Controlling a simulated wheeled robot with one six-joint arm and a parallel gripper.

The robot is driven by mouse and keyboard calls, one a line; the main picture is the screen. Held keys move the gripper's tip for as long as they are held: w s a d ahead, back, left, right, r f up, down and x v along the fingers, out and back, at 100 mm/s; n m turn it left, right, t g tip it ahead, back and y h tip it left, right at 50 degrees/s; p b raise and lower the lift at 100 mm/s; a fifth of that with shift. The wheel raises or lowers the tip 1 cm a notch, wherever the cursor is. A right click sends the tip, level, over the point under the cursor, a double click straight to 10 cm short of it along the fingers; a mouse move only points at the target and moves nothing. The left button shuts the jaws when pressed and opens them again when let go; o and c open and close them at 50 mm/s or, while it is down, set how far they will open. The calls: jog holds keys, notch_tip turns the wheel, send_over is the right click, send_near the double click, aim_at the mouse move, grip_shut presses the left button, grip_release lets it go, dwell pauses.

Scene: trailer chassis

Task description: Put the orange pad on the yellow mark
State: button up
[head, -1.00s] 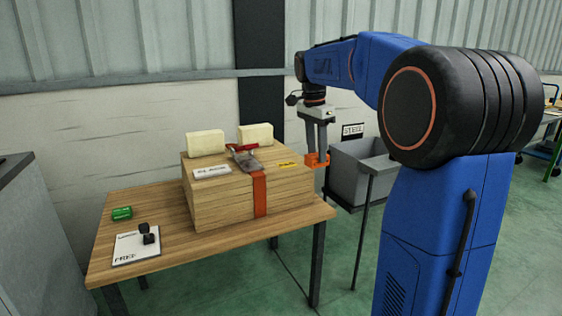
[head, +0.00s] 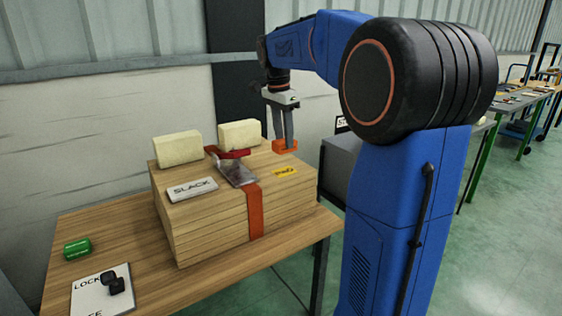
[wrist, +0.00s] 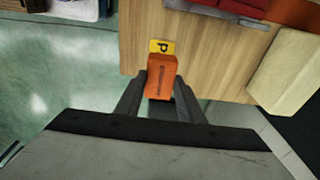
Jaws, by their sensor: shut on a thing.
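The orange pad (head: 285,146) is between the fingers of my gripper (head: 284,138), which is shut on it. The pad is held above the far right part of the wooden stack. The yellow mark (head: 285,171) lies on the stack's top near its right edge, and in the head view it shows below the pad. In the wrist view the pad (wrist: 162,76) shows between the fingertips, and the yellow mark (wrist: 162,46) with a dark letter shows just beyond it. The pad hides part of the mark there.
The wooden stack (head: 205,237) stands on a table (head: 120,222). An orange strap (head: 255,212) with a buckle (head: 236,170) crosses it. Two cream blocks (head: 178,149) stand at the back, and a SLACK plate (head: 192,189) lies at front left. A grey bin (head: 338,165) is to the right.

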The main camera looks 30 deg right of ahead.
aim_at(280, 142)
jog(key=shift+f, duration=3.7)
jog(key=o, duration=1.1)
jog(key=shift+f, duration=0.1)
jog(key=r, duration=0.4)
jog(key=a+r, duration=0.1)
jog(key=r, duration=0.7)
jog(key=shift+a+r, duration=0.1)
jog(key=shift+a, duration=0.15)
jog(key=s+a+f+n+t, duration=0.1)
jog(key=s+a+f+n, duration=0.3)
jog(key=s, duration=0.6)
jog(key=s+a+f+n+t+y, duration=0.1)
jog(key=s+a+f+n, duration=0.4)
jog(key=s+f, duration=0.5)
jog(key=s+a+f+n+t, duration=0.2)
jog(key=s+a+f+n, duration=0.3)
jog(key=s, duration=0.5)
notch_tip(280, 142, down, 2)
jog(key=n, duration=0.3)
jog(key=shift+s+f+n+t, duration=0.15)
jog(key=shift+f+n+t, duration=0.15)
jog(key=shift+t, duration=0.1)
